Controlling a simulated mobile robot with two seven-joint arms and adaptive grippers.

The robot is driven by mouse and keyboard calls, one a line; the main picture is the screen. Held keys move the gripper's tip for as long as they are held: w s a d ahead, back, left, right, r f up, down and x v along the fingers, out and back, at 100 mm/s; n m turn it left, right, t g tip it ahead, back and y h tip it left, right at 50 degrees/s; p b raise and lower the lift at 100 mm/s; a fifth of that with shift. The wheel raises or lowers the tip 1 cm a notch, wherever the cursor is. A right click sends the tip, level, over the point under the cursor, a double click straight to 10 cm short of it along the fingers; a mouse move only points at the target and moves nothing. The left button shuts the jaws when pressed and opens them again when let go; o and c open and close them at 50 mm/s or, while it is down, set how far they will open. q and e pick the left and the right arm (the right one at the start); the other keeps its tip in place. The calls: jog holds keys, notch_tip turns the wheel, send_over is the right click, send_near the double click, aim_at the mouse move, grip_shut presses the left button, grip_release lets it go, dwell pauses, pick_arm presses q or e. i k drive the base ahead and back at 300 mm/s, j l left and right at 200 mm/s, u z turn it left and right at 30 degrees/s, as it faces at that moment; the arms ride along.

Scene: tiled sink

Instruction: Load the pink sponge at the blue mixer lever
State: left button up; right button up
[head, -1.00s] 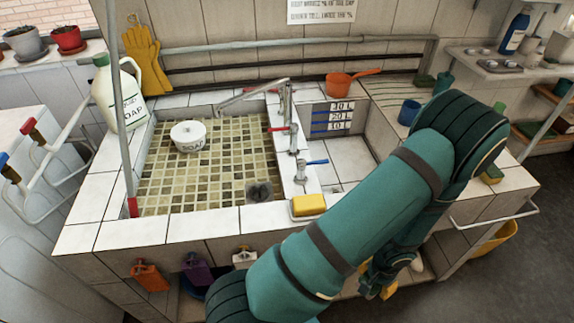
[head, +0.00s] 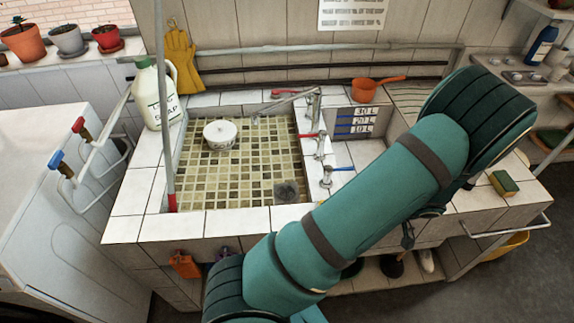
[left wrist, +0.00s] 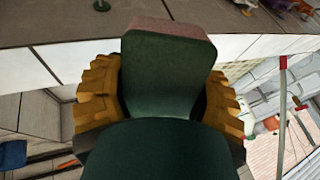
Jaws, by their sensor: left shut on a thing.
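My left gripper (left wrist: 162,85) is shut on a block with a large green face and a pink edge, the pink sponge (left wrist: 168,30). Its two yellow ribbed fingers press the sponge from both sides. In the head view my teal left arm crosses the lower middle and hides this gripper and the sponge. The blue mixer lever (head: 343,169) sticks out to the right from a chrome tap (head: 326,178) on the divider between the basins, just beyond my arm. My right gripper is in neither current view.
The tiled basin (head: 235,170) holds a white soap pot (head: 220,134). A red-levered mixer (head: 318,140) stands behind the blue one. A yellow-green sponge (head: 503,183) lies on the right ledge. A soap jug (head: 155,95) stands at the left, near an upright pole (head: 161,110).

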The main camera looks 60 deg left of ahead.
aim_at(328, 170)
jog(key=k+j, duration=0.1)
jog(key=j, duration=0.3)
jog(key=k+j, duration=0.1)
jog(key=j, duration=0.35)
jog(key=k+j, duration=0.1)
jog(key=j, duration=0.3)
